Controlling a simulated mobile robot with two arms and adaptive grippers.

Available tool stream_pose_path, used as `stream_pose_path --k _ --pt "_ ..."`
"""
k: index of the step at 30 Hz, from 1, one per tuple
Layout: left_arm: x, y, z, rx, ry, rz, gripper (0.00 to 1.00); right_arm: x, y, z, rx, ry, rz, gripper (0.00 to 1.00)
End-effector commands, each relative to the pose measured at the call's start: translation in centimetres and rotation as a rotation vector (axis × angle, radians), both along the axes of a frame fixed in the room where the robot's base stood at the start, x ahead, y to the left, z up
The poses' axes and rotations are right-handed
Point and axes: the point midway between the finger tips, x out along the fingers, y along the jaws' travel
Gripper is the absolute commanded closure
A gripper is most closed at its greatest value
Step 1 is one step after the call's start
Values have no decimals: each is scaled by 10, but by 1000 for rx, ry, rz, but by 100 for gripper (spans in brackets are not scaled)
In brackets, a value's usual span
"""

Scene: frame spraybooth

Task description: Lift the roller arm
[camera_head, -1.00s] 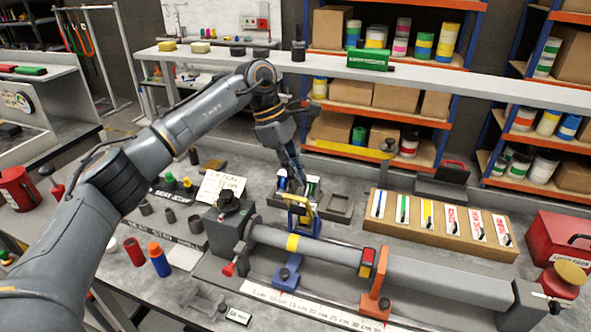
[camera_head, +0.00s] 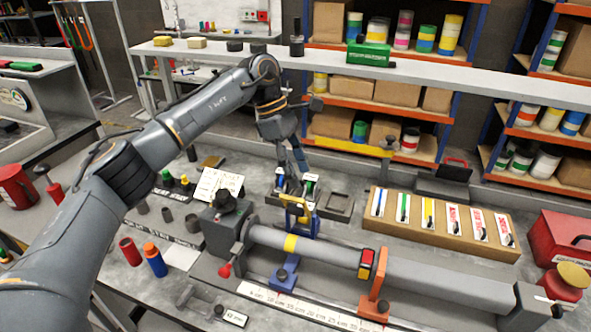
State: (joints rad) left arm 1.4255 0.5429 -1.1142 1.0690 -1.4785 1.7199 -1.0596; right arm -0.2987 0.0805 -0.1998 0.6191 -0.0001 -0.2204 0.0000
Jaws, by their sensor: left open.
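My left gripper (camera_head: 296,186) points down just behind the long grey tube (camera_head: 320,251), with its two fingers apart. Between and just below the fingers is a small yellow frame-shaped arm (camera_head: 297,205) on a blue bracket (camera_head: 304,226), which looks like the roller arm. The arm is upright behind the tube, near the yellow band. The fingers partly hide its top, and I cannot tell whether they touch it. My right gripper is out of view.
The tube runs between a dark headstock (camera_head: 222,232) and an end block (camera_head: 532,305). An orange support (camera_head: 376,290) stands at the tube.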

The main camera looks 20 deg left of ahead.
Motion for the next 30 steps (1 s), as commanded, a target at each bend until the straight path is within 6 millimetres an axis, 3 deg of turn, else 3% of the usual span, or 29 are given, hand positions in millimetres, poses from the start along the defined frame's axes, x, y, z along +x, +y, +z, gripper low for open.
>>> stream_pose_path --k 23,26,30 --pt "1 2 -3 5 -3 5 66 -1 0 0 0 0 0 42" --pt "2 4 3 5 -5 6 66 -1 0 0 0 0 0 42" --pt "4 12 26 2 -11 8 66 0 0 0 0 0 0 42"
